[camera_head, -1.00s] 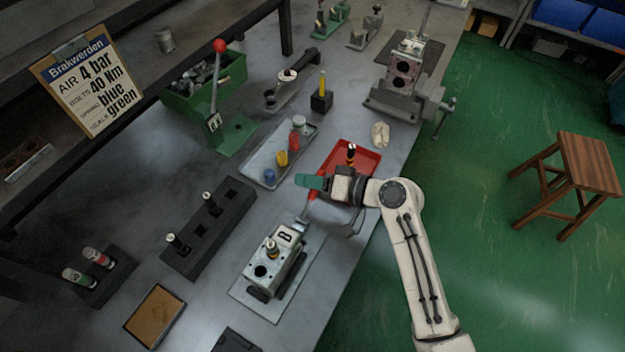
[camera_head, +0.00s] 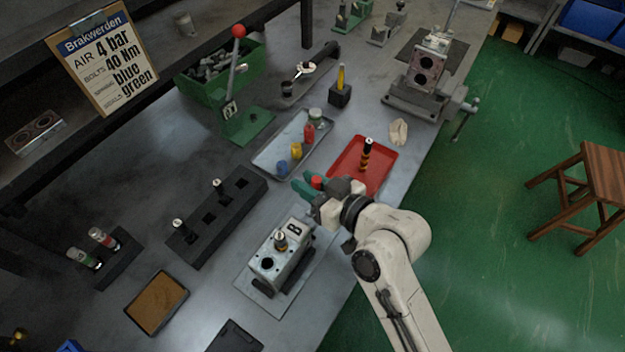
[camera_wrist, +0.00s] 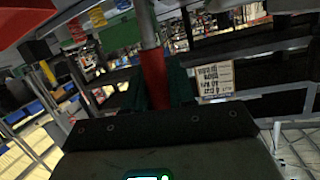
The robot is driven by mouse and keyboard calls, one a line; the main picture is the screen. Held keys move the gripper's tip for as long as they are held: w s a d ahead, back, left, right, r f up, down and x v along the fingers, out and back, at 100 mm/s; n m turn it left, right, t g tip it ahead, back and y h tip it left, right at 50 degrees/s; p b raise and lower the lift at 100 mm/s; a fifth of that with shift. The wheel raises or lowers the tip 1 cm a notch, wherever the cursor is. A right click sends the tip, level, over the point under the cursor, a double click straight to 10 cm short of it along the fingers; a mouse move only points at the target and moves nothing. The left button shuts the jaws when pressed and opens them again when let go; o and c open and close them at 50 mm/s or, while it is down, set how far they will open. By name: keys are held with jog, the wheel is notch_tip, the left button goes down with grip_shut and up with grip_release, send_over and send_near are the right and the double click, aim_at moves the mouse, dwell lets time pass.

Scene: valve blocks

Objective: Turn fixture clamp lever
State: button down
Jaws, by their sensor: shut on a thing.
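The clamp lever shows its red end (camera_head: 317,182) between the green fingers of my gripper (camera_head: 307,187) in the head view. In the wrist view the lever is a metal rod with a red sleeve (camera_wrist: 155,78), held between my dark green fingers. My gripper is shut on it. The lever's lower part is hidden behind my gripper. The grey valve block marked B (camera_head: 277,262) sits in its fixture just below my gripper in the head view, with a black and silver cartridge (camera_head: 281,241) standing in its top.
A red tray (camera_head: 345,160) with an upright cartridge lies just beyond my gripper. A grey tray (camera_head: 268,160) with coloured pieces is beyond it to the left. A black rack (camera_head: 240,200) stands left of the block. A green lever press (camera_head: 235,105) stands farther back.

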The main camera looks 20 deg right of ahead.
jog(key=shift+s+a+n, duration=0.15)
jog(key=shift+s+n, duration=0.05)
jog(key=shift+n, duration=0.1)
jog(key=shift+f, duration=0.1)
jog(key=c, duration=1)
grip_release()
jog(key=shift+c, duration=0.2)
jog(key=shift+s, duration=0.1)
jog(key=b+v, duration=0.2)
jog(key=v, duration=0.8)
jog(key=shift+s, duration=0.3)
